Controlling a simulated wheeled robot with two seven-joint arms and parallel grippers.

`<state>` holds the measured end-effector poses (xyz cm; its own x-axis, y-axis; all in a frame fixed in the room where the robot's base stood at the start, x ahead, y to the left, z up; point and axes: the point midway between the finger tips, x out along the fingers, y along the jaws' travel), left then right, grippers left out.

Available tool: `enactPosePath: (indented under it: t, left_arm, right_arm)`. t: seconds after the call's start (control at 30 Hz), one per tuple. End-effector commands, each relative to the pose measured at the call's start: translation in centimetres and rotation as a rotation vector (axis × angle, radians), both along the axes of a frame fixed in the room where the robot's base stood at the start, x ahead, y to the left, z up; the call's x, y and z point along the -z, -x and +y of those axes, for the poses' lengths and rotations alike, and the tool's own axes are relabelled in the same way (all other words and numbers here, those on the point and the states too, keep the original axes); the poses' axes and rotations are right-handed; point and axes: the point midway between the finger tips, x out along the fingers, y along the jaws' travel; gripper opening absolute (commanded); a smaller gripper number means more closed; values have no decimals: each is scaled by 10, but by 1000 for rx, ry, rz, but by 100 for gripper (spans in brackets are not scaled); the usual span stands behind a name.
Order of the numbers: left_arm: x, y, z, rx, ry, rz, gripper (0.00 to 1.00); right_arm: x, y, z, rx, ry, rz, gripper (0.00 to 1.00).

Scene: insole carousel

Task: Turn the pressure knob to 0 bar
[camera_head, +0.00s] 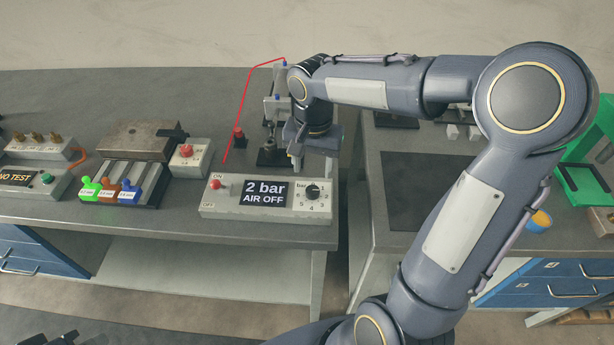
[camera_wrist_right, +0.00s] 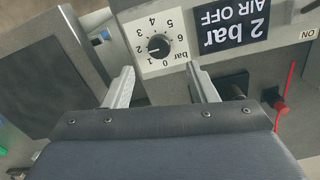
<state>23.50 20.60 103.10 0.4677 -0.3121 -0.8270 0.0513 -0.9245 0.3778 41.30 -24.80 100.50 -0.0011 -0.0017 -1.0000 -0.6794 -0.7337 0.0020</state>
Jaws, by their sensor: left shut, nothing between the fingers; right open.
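The pressure knob (camera_head: 312,191) is a black round dial on the right end of a pale control box (camera_head: 262,214). Its scale runs from 0 to 6 bar. The display (camera_head: 264,193) beside it reads "2 bar, AIR OFF". In the right wrist view the knob (camera_wrist_right: 158,46) lies just beyond and between the fingertips, not gripped. My right gripper (camera_head: 312,160) is open and empty, behind the knob; its two fingers also show in the wrist view (camera_wrist_right: 162,80). My left gripper (camera_head: 52,340) shows only as a dark part at the bottom left edge, shut and away from the box.
A red toggle (camera_head: 215,184) stands between ON and OFF labels on the box's left. A red emergency-type button box (camera_head: 190,158) and a rack with coloured levers (camera_head: 120,180) stand further left. A stand (camera_head: 277,105) with a red line rises behind. A gap separates the two benches.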

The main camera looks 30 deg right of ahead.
Motion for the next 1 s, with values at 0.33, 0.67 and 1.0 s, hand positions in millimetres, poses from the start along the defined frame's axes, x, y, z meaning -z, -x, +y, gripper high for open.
enactPosePath:
  t: [0.33, 0.67, 1.0]
  left_arm:
    - [-1, 0, 0, 0, 0, 0, 0]
    - [-1, 0, 0, 0, 0, 0, 0]
    - [-1, 0, 0, 0, 0, 0, 0]
  right_arm:
    - [54, 2, 0, 0, -1, 4, 52]
    - [72, 1, 0, -1, -2, -1, 52]
    - [72, 1, 0, -2, -2, -1, 27]
